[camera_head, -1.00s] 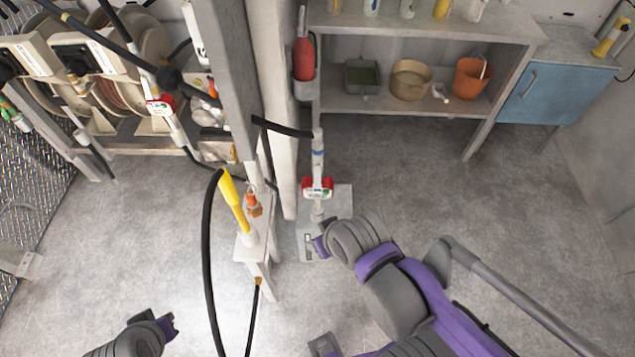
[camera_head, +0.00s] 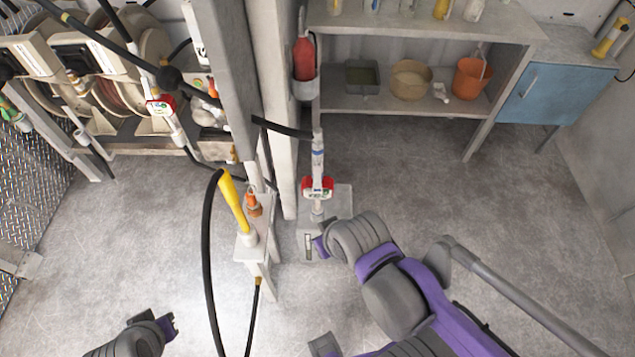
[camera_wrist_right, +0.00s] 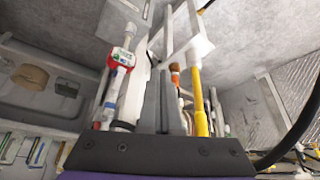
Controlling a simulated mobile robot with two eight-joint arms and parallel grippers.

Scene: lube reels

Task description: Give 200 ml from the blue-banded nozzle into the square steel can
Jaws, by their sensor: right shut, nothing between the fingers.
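The blue-banded nozzle (camera_head: 318,160) stands upright, with a red-and-white meter (camera_head: 317,188) low on it and a black hose at its top. It also shows in the right wrist view (camera_wrist_right: 110,97), left of the fingers. A square grey steel can (camera_head: 362,77) sits on the lower shelf at the back. My right gripper (camera_head: 318,247) is just below and beside the nozzle, apart from it. Its fingers (camera_wrist_right: 164,75) are together and empty in the right wrist view. My left gripper (camera_head: 170,324) is low at the left, far from both; its jaw opening is unclear.
A yellow nozzle (camera_head: 234,203) stands on a pale post left of the right gripper, its black hose looping down. A grey column (camera_head: 228,80) rises behind. A tan pot (camera_head: 410,80) and orange bucket (camera_head: 470,78) share the can's shelf. Floor at right is clear.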

